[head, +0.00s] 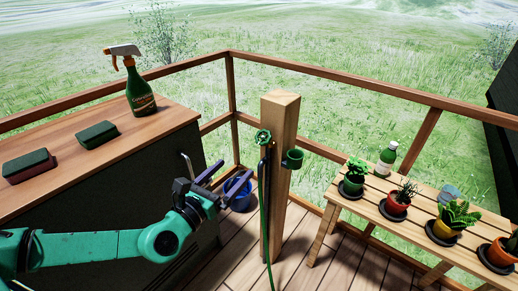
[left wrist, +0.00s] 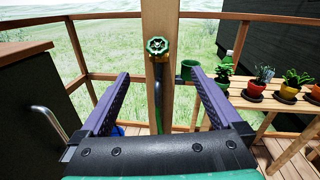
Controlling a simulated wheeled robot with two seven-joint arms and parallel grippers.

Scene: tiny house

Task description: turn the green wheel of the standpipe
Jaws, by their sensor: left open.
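The green wheel (head: 262,136) sits near the top of the standpipe, a square wooden post (head: 282,170), on its left face in the head view. A green hose (head: 266,225) hangs below it. In the left wrist view the wheel (left wrist: 157,46) is at top centre, ahead of the fingers and between their lines. My left gripper (head: 210,177) is open and empty, left of the post and lower than the wheel in the picture, not touching it. Its two purple fingers also show in the left wrist view (left wrist: 160,82), spread wide. My right gripper is not in view.
A wooden-topped counter (head: 70,165) with a spray bottle (head: 138,92) and two sponges stands at left. A slatted bench (head: 405,222) with potted plants and a bottle is at right. A green cup (head: 293,158) is on the post. A blue bucket (head: 238,194) stands behind my gripper.

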